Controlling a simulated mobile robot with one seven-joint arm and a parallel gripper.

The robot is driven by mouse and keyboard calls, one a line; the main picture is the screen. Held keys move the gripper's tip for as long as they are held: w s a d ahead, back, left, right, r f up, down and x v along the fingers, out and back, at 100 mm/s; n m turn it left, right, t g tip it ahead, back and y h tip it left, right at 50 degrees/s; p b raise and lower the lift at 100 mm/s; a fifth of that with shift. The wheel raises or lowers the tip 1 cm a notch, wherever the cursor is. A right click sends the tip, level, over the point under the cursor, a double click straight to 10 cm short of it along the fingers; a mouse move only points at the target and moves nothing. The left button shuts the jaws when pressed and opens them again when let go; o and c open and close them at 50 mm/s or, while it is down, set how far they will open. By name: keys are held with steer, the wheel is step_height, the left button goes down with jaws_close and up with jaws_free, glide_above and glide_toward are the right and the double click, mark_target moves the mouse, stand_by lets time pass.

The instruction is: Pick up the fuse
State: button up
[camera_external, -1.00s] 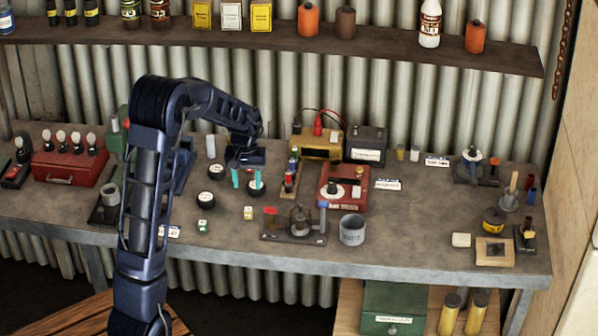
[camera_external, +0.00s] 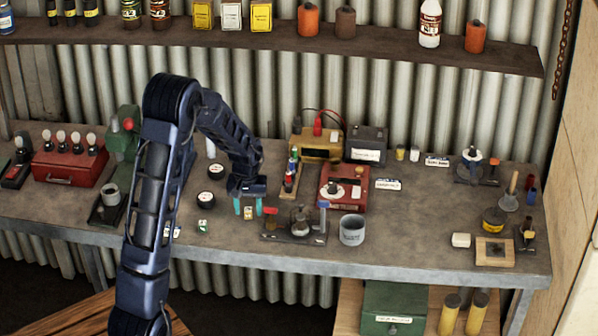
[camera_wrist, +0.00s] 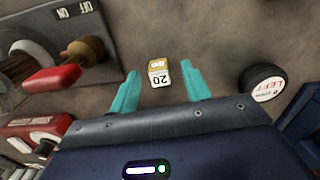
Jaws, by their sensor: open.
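A small fuse block (camera_wrist: 159,74), white and tan with a printed "20", lies on the bench between my fingertips in the wrist view. In the outside view the fuse (camera_external: 249,214) is a tiny pale-yellow block just below my gripper. My gripper (camera_external: 248,208) is open, its teal fingers pointing down on either side of the fuse. The fingers appear apart from it; how high they are above the bench is hard to tell.
A round black puck (camera_wrist: 265,84) marked "LEFT" is right of the fingers. A switch base with a red lever (camera_wrist: 52,79) is on the left. A second small block (camera_external: 203,226), green and white, lies left of the gripper.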

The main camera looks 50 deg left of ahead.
steer(key=shift+f, duration=0.5)
jaws_close()
steer(key=shift+r, duration=0.1)
